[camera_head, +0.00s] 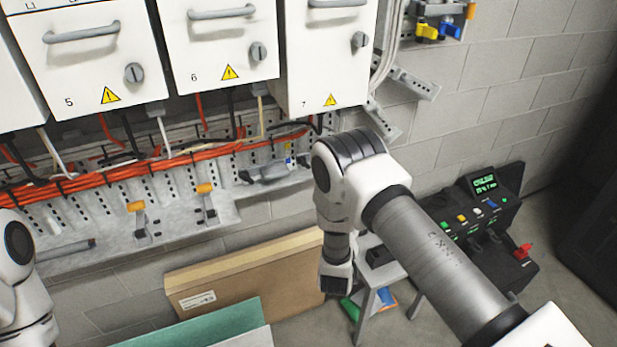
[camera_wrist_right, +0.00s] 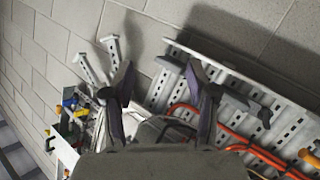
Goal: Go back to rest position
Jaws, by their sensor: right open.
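My right arm crosses the head view from the lower right, with its upper joint in front of the wall beside cabinet 7 (camera_head: 325,75). Its lower dark part hangs in front of the cardboard box (camera_head: 250,275); I cannot make out its fingers there. In the right wrist view my right gripper (camera_wrist_right: 160,66) is open, with two dark fingers apart and nothing between them. Behind the fingers are the block wall and a perforated metal tray (camera_wrist_right: 235,82). Part of my left arm shows at the left edge of the head view; its gripper is out of view.
White cabinets hang above a perforated cable tray (camera_head: 100,235) with orange cables (camera_head: 130,168). A green-topped box (camera_head: 205,325) stands low in front. A black device with a green display (camera_head: 484,183) stands at the right. Coloured levers (camera_head: 435,28) are on the wall.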

